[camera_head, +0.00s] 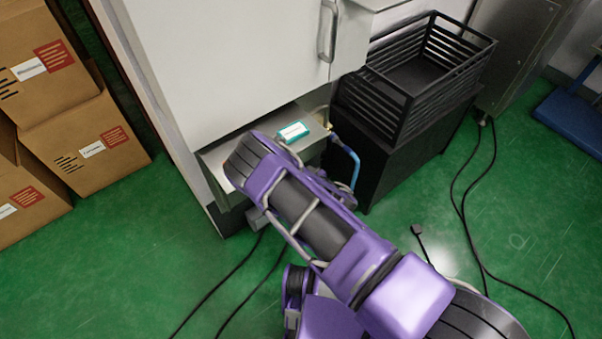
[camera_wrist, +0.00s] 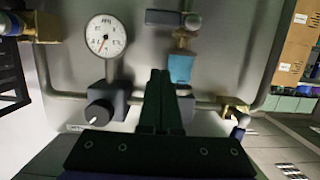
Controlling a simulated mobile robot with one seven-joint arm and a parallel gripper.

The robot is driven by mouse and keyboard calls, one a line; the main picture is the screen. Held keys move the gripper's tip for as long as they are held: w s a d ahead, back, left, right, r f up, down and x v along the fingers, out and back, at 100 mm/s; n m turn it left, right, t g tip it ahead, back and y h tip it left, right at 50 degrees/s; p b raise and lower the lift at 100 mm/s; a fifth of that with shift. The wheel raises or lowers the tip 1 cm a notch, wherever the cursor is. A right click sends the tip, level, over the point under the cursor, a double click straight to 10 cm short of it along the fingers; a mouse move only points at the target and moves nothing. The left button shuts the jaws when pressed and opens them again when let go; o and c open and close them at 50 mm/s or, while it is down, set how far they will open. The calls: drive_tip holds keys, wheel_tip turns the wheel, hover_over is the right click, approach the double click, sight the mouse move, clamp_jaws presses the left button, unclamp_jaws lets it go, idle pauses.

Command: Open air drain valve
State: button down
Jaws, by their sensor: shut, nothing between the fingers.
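In the wrist view, a metal panel (camera_wrist: 140,60) carries air fittings and grey pipe. A brass valve-like fitting (camera_wrist: 234,104) sits at the right end of the lower pipe, with a dark blue part below it. A blue bowl (camera_wrist: 181,68) with a brass fitting above it is right of my fingers. I cannot tell for sure which fitting is the air drain valve. My gripper (camera_wrist: 160,74) is shut and empty, in front of the panel between the gauge and the blue bowl, left of the brass fitting. In the head view my arm hides the gripper.
A round gauge (camera_wrist: 105,35) and a black knob (camera_wrist: 98,113) are left of my fingers. In the head view, the white machine (camera_head: 230,60) stands above a metal ledge. A black crate (camera_head: 420,75) is on the right, cardboard boxes (camera_head: 85,145) on the left. Cables cross the green floor.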

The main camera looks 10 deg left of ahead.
drive_tip(key=f, duration=0.1)
drive_tip(key=a+f, duration=0.1)
drive_tip(key=f, duration=0.1)
drive_tip(key=w+f+b, duration=0.1)
drive_tip(key=shift+w+a+f, duration=0.1)
drive_tip(key=shift+a+f, duration=0.1)
drive_tip(key=shift+d, duration=0.15)
